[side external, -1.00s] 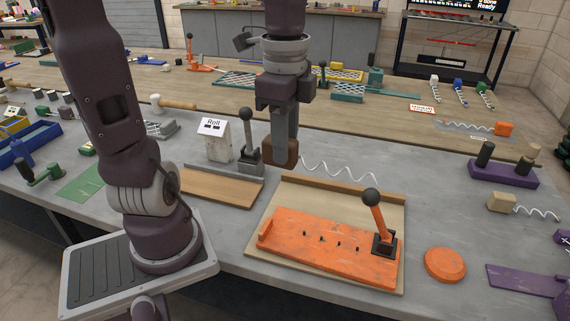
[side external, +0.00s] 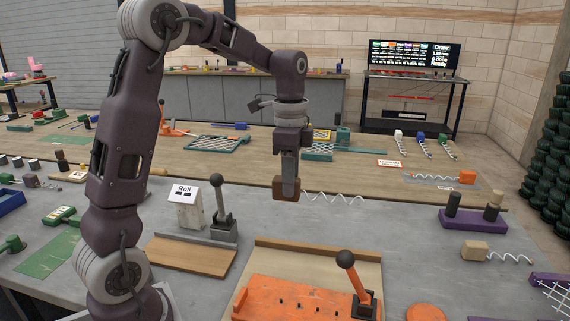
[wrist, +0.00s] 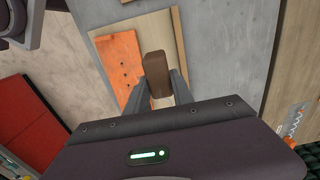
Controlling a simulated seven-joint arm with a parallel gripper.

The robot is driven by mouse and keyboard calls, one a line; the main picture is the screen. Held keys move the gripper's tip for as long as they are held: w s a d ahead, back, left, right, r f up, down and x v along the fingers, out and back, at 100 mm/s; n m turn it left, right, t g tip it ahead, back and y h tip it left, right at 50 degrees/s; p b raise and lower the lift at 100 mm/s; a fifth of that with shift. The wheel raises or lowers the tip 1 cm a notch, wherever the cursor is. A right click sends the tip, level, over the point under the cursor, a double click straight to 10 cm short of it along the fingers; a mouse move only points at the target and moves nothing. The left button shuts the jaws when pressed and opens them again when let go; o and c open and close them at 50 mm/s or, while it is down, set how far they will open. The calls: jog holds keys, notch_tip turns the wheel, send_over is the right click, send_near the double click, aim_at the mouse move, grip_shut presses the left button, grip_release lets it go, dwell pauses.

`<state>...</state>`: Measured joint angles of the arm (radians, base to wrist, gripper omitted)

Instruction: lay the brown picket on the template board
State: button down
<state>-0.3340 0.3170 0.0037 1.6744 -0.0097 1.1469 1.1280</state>
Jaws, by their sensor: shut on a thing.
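The brown picket is a brown block (side external: 285,188) with a pale wavy wire (side external: 335,197) running out to its right. My gripper (side external: 287,180) is shut on the block and holds it in the air, above and behind the orange board. The block also shows in the wrist view (wrist: 157,68) between the two fingers (wrist: 162,92); the wire cannot be made out there. The orange board (side external: 270,293), which I take as the template board, has small dark pegs and lies on a pale wooden base (side external: 367,272). It shows partly in the wrist view (wrist: 115,62).
An orange lever with a black knob (side external: 347,260) stands at the board's right end. A grey lever (side external: 219,197) and a "Roll" sign (side external: 183,208) stand left. A purple stand (side external: 473,220) and a tan block with wire (side external: 475,250) are right. Grey table between is clear.

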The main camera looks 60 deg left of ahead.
notch_tip(320, 180, down, 11)
jog(key=shift+f, duration=0.1)
jog(key=shift+f, duration=3.9)
jog(key=shift+f, duration=0.55)
jog(key=c, duration=1)
grip_release()
notch_tip(320, 180, up, 7)
jog(key=shift+r, duration=0.1)
